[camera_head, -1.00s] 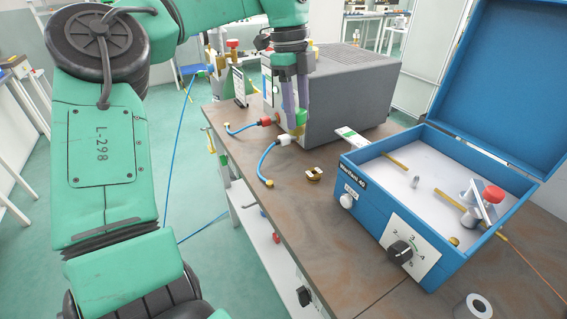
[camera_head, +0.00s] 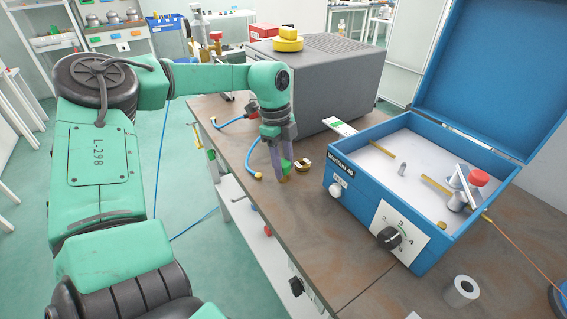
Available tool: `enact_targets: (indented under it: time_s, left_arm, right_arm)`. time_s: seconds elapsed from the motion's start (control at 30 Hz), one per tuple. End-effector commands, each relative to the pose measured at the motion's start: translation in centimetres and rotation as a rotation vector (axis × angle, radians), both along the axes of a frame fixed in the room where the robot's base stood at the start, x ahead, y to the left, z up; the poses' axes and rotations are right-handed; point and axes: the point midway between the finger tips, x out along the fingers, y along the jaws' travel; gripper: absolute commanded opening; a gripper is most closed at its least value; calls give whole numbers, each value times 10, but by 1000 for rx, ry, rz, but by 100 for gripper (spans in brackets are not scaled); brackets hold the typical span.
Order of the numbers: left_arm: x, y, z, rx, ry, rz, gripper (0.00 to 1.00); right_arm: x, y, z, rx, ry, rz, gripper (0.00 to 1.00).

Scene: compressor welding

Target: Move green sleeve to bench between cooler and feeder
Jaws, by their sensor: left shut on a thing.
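My left gripper (camera_head: 282,166) points down over the brown bench (camera_head: 230,110), in front of the grey cooler box (camera_head: 335,85) and left of the blue feeder case (camera_head: 350,187). Its fingers are shut on the small green sleeve (camera_head: 287,166), which is partly hidden by them. A brass-coloured end shows just below the sleeve, low over the bench; I cannot tell if it touches. My right gripper is not in view.
A brass fitting (camera_head: 304,164) lies just right of the gripper. Blue hoses with brass ends lie to its left. A white card (camera_head: 341,127) sits between cooler and feeder. A grey-white ring (camera_head: 461,290) lies at the front right. The bench's front middle is clear.

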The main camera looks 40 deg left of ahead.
Motion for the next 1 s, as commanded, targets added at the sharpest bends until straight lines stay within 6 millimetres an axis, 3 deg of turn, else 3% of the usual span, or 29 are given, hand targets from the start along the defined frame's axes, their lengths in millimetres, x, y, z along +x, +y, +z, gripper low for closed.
enact_targets:
  time_s: [0.43,0.57,0.8,1.0]
  left_arm:
    - [1,1,8,0,-3,0,56]
    - [1,5,35,2,-7,2,56]
    - [-1,15,99,3,-3,2,56]
    - [-2,18,122,0,0,0,56]
  right_arm:
    - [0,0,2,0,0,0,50]
    - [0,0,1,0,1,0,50]
    - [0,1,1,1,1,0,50]
    - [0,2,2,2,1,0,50]
